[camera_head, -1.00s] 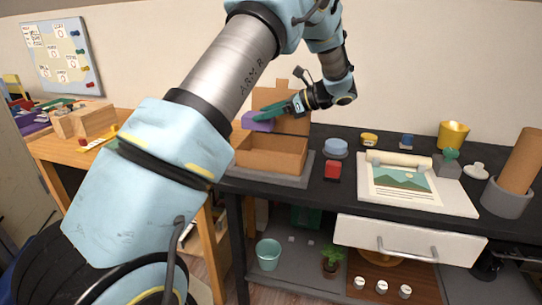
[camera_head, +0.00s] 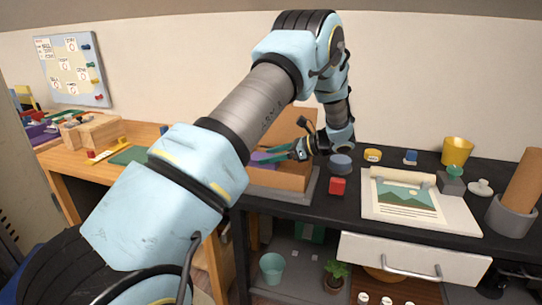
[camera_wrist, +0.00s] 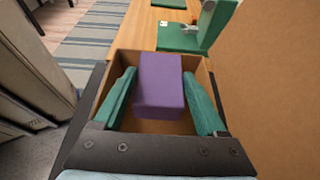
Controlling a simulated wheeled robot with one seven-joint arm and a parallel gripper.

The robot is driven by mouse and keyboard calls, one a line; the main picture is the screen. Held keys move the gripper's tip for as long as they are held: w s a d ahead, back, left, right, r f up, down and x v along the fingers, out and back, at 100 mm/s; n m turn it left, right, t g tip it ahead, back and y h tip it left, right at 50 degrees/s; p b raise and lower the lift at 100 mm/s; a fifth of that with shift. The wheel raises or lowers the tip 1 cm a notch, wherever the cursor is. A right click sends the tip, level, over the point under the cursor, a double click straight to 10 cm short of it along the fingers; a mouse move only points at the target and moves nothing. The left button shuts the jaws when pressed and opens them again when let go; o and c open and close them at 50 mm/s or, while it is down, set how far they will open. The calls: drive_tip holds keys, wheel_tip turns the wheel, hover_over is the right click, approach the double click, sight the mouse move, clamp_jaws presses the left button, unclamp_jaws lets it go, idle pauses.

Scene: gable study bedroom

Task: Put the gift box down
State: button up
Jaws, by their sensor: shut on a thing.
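The gift box appears to be the purple block (camera_head: 262,157), also seen in the wrist view (camera_wrist: 158,84). My gripper (camera_head: 277,156) is shut on it, with a green finger on each side in the wrist view. An open cardboard box (camera_head: 277,181), its lid flap raised at the back, stands on a grey mat on the dark desk. The purple block is inside or just at the opening of the cardboard box. My arm hides part of that box, and I cannot tell whether the block touches its floor.
To the right on the desk are a red cube (camera_head: 338,186), a blue round tin (camera_head: 340,164), a picture board (camera_head: 415,205) and a yellow cup (camera_head: 457,151). A wooden table (camera_head: 75,172) with a wooden block stands to the left.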

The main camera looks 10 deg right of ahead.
drive_tip(key=shift+f+b, duration=0.55)
drive_tip(key=shift+b, duration=0.2)
drive_tip(key=o, duration=1.4)
drive_tip(key=shift+o, duration=0.2)
drive_tip(key=shift+r, duration=0.1)
drive_tip(key=shift+r+p, duration=0.6)
drive_tip(key=shift+p, duration=0.3)
drive_tip(key=shift+s+d+r, duration=0.1)
drive_tip(key=shift+d+r, duration=0.05)
drive_tip(key=shift+d, duration=0.1)
drive_tip(key=b+v, duration=0.3)
drive_tip(key=v, duration=0.8)
drive_tip(key=shift+d, duration=0.2)
drive_tip(key=shift+s, duration=0.15)
